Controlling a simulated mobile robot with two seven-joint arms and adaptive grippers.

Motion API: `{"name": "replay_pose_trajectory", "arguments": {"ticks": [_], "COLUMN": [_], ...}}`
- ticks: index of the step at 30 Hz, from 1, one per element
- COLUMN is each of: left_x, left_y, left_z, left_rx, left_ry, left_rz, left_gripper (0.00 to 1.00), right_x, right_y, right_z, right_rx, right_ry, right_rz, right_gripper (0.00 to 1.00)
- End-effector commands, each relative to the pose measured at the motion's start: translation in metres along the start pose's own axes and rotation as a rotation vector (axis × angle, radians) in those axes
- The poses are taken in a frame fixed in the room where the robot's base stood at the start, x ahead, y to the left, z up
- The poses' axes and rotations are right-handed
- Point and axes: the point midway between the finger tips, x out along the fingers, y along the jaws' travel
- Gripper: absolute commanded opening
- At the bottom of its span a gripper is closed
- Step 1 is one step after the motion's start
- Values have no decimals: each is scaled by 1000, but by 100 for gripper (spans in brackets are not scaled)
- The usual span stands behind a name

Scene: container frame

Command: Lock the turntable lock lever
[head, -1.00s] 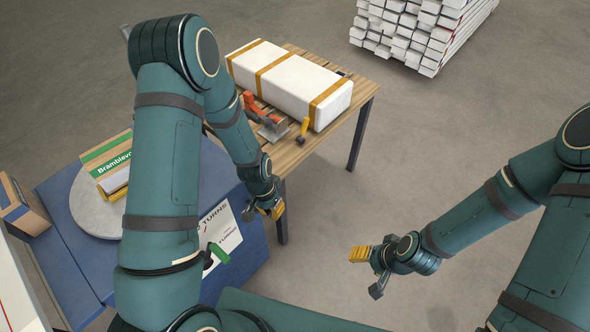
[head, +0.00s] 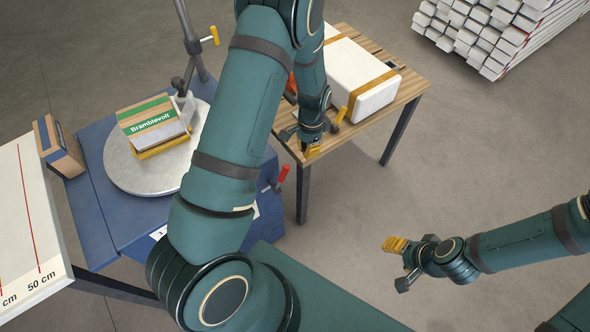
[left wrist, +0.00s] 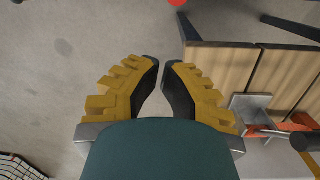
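The turntable (head: 118,165) is a round pale disc on a blue stand at the left of the head view. The lock lever (head: 284,173) has a red handle that points up from a dark mount at the stand's right side. A red end at the top edge of the left wrist view (left wrist: 176,2) looks like the same handle. My left gripper (head: 312,151) is above the wooden table's near corner, right of the lever and apart from it. Its fingertips (left wrist: 161,64) nearly meet, with nothing between them. My right gripper (head: 398,262) hangs over bare floor; its finger gap is unclear.
A Bramblevoll box (head: 152,122) sits on the turntable. A stand pole (head: 187,30) rises behind it. A small carton (head: 58,147) is at left. The wooden table (head: 412,88) bears a white strapped parcel (head: 350,70); an orange-handled tool (left wrist: 270,128) lies beside it.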

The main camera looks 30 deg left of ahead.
Motion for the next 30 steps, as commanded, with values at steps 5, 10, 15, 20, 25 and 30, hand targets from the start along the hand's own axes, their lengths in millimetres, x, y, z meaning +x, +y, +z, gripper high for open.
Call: {"name": "replay_pose_trajectory", "arguments": {"ticks": [5, 10, 15, 20, 25, 30], "left_x": [5, 27, 61, 93, 94, 89], "left_y": [0, 0, 0, 0, 0, 0], "left_z": [0, 0, 1, 1, 16, 32], "left_rx": [-1, -1, -2, -1, -5, -2], "left_ry": [-1, -2, -3, -3, 1, 1], "left_rz": [1, 1, 2, 2, 0, -1], "left_gripper": [0, 0, 0, 0, 0, 0], "right_x": [1, 5, 11, 16, 16, 16], "right_y": [0, 2, 4, 6, 6, 6], "right_z": [0, 2, 4, 6, 6, 6], "right_rx": [0, -1, -3, -4, -5, -5], "right_ry": [-1, -4, -9, -13, -14, -14], "right_rz": [0, 0, -1, -1, -2, -2], "right_gripper": [57, 57, 57, 57, 57, 57]}}
